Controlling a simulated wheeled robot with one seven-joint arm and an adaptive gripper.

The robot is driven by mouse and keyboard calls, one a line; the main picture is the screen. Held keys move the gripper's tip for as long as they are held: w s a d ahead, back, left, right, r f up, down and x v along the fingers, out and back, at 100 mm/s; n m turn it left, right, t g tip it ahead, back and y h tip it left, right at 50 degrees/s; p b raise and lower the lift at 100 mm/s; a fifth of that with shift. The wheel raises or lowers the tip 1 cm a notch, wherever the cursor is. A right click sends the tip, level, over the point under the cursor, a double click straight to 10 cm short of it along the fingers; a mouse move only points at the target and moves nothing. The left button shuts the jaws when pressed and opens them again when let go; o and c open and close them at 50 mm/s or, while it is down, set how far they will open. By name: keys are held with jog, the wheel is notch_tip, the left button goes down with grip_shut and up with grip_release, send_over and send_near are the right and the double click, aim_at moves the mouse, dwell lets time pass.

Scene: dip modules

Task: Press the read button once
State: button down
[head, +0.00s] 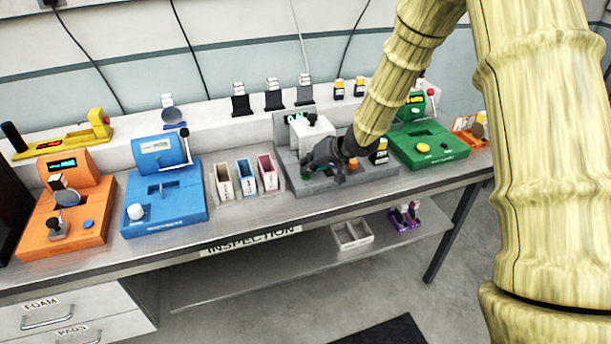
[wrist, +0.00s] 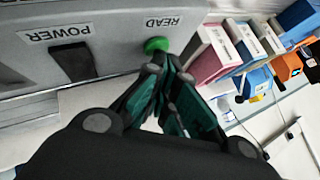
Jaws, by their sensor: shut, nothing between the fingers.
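The read button is a round green knob (wrist: 157,45) beside the READ label (wrist: 163,22) on a grey device's front panel in the wrist view. The grey device (head: 378,176) stands mid-bench in the head view, where my gripper hides its button. My gripper (wrist: 164,68) is shut and empty, its dark green fingers converging right by the button. I cannot tell whether the tips touch it. In the head view my gripper (head: 318,168) is low over the device's front.
A black power switch (wrist: 73,60) sits beside the button on the panel. White, blue and pink bins (head: 246,178) stand left of the device. A blue device (head: 165,205) and an orange one (head: 75,225) are further left; a green one (head: 428,145) is right.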

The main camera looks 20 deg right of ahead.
jog(key=shift+r, duration=0.2)
jog(key=shift+r+p, duration=0.65)
jog(key=shift+p, duration=0.6)
notch_tip(320, 180, up, 5)
jog(key=p, duration=0.6)
dwell(0.7)
